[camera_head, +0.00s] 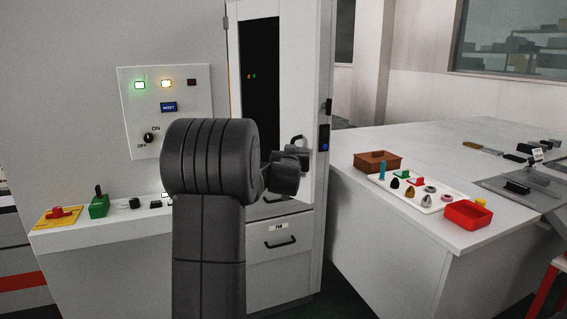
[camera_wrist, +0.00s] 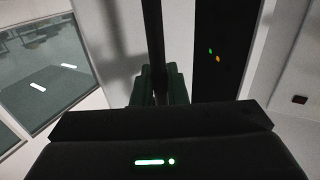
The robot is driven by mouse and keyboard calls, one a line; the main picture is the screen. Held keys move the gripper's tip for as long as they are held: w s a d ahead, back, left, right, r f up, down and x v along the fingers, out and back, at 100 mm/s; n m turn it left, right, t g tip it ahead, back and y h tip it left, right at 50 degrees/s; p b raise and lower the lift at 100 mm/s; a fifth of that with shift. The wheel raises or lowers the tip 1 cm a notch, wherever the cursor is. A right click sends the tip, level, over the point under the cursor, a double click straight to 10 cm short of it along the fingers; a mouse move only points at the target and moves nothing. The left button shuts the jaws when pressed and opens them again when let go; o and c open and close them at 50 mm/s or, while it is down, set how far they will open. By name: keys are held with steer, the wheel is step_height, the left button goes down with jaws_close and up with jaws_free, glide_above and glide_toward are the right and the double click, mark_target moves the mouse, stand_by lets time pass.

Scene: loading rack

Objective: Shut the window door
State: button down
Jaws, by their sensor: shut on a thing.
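The window door (camera_head: 299,85) is a pale panel beside a tall dark glass pane (camera_head: 260,65) on the white cabinet. My gripper (camera_head: 292,157) is at the door's lower right part, shut on its dark handle (camera_head: 297,140). My arm hides much of the handle and the door's lower left. In the wrist view, the handle shows as a dark upright bar (camera_wrist: 154,40) running down between my fingers (camera_wrist: 159,88). The dark pane (camera_wrist: 212,70) with small green and orange lights is to its right. I cannot tell exactly how far the door stands open.
A control panel (camera_head: 166,108) with lit buttons is left of the cabinet, above a ledge (camera_head: 75,235) with switches. A drawer (camera_head: 280,242) is below the door. At right, a white table (camera_head: 430,235) holds a tray (camera_head: 415,201), a brown box (camera_head: 377,162) and a red bin (camera_head: 467,214).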

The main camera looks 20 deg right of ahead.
steer(key=shift+w+d, duration=0.1)
steer(key=shift+d, duration=0.3)
steer(key=c, duration=1.5)
jaws_free()
steer(key=shift+c, duration=0.2)
steer(key=b+v, duration=0.2)
steer(key=v, duration=1.2)
steer(key=shift+w+d, duration=0.1)
steer(key=shift+w, duration=0.1)
steer(key=p+x, duration=0.2)
steer(key=x, duration=1.1)
steer(key=shift+w, duration=0.25)
